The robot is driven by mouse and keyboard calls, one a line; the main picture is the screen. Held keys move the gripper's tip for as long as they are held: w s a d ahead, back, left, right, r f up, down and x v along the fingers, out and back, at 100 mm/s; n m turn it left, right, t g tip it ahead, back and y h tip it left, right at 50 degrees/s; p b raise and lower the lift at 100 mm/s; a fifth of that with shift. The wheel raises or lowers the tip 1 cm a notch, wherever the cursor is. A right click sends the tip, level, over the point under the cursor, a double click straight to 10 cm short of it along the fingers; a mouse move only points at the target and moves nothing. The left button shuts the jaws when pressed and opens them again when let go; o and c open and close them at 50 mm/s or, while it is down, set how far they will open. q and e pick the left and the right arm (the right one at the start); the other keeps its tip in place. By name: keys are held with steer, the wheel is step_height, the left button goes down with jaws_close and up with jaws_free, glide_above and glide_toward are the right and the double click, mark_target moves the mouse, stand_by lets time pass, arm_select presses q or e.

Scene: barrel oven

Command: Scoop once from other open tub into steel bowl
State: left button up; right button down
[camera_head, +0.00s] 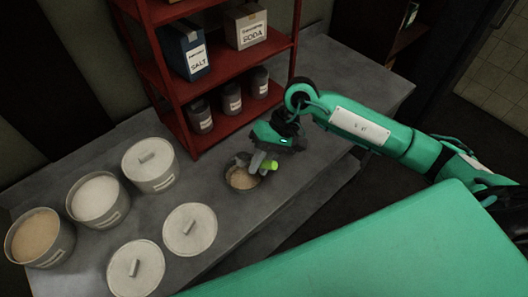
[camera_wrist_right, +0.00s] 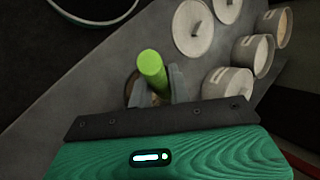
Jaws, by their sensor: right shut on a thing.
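My right gripper (camera_head: 260,161) is shut on the green handle (camera_head: 269,165) of a scoop, just above the steel bowl (camera_head: 232,183). In the right wrist view, the green handle (camera_wrist_right: 152,70) stands between the fingers; the scoop's head is hidden. The bowl holds some tan, grainy content. Two tubs stand open on the left of the counter: one with tan content (camera_head: 33,235) and one with white content (camera_head: 95,197). They show at the right in the wrist view. A third tub (camera_head: 150,166) has its lid on. My left gripper is not in view.
Two round lids with bar handles (camera_head: 190,229) (camera_head: 136,267) lie on the grey counter (camera_head: 305,180), in front of the tubs. A red shelf (camera_head: 222,128) with a salt box, a soda box and several dark jars stands behind the bowl. The counter right of the bowl is clear.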

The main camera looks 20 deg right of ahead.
step_height(320, 180, up, 6)
steer(key=a+h+p, duration=0.2)
steer(key=h+p, duration=0.2)
steer(key=p, duration=0.5)
steer(key=shift+f, duration=0.2)
steer(key=shift+s+a, duration=0.1)
